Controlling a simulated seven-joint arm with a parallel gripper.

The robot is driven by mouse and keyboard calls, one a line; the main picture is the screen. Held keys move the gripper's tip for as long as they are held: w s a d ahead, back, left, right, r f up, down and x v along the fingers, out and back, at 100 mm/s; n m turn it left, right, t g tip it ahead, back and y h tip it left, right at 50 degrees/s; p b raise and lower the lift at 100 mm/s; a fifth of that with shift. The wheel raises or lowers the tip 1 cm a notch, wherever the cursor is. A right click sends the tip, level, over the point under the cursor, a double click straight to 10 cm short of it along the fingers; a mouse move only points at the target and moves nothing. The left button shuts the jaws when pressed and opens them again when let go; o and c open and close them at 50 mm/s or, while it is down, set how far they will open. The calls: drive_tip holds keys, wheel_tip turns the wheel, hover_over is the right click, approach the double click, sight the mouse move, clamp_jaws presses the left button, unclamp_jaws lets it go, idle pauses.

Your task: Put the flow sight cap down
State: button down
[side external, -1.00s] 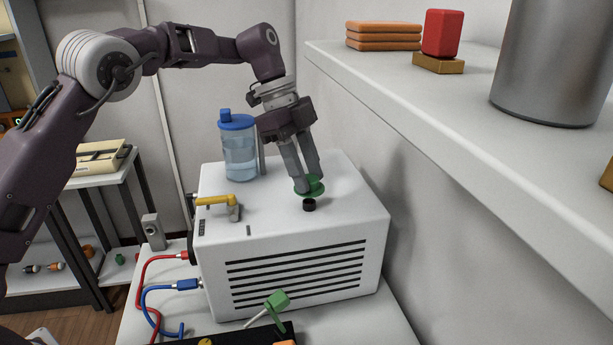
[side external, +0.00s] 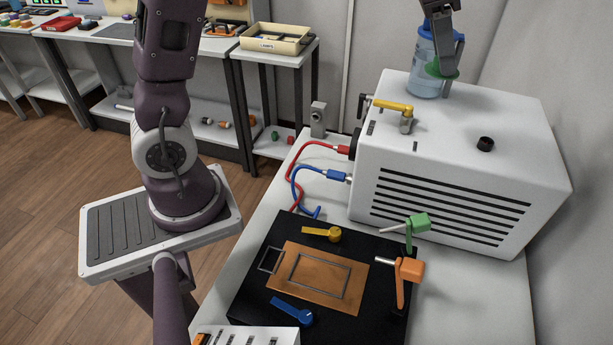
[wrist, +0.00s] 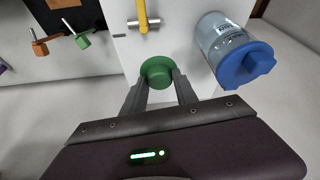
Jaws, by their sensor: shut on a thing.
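The green flow sight cap (wrist: 157,70) is a round disc with a raised centre. My gripper (wrist: 159,80) is shut on it, one finger on each side, in the wrist view. In the side external view, my gripper (side external: 446,66) and the green cap (side external: 433,71) are at the top right, in front of the water bottle and over the back part of the white box (side external: 450,118). I cannot tell whether the cap touches the box top. The black round neck (side external: 486,144) on the box top stands open and apart from the cap.
The clear bottle with a blue lid (wrist: 240,65) stands close beside my gripper; it also shows in the side view (side external: 425,70). A yellow lever valve (side external: 394,107) stands at the box's left. A black board (side external: 250,285) lies in front.

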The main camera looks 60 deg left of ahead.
drive_tip(key=s+a+r+n+y, duration=0.2)
drive_tip(key=s+a+n, duration=0.4)
drive_tip(key=m+g+h, duration=0.3)
drive_tip(key=m+h, duration=0.1)
drive_tip(key=m, duration=1.2)
hover_over(309, 173)
drive_tip(key=w+a, duration=0.1)
wheel_tip(309, 173, down, 26)
drive_tip(key=shift+m+g, duration=0.3)
drive_tip(key=shift+m, duration=0.2)
drive_tip(key=f, duration=0.7)
drive_tip(key=s+f, duration=0.1)
drive_tip(key=f, duration=0.2)
drive_tip(key=shift+a+f, duration=0.3)
drive_tip(key=shift+f, duration=0.05)
drive_tip(key=shift+f, duration=0.1)
drive_tip(key=c, duration=1)
unclamp_jaws()
drive_tip(key=shift+o, duration=0.2)
drive_tip(key=shift+w, duration=0.1)
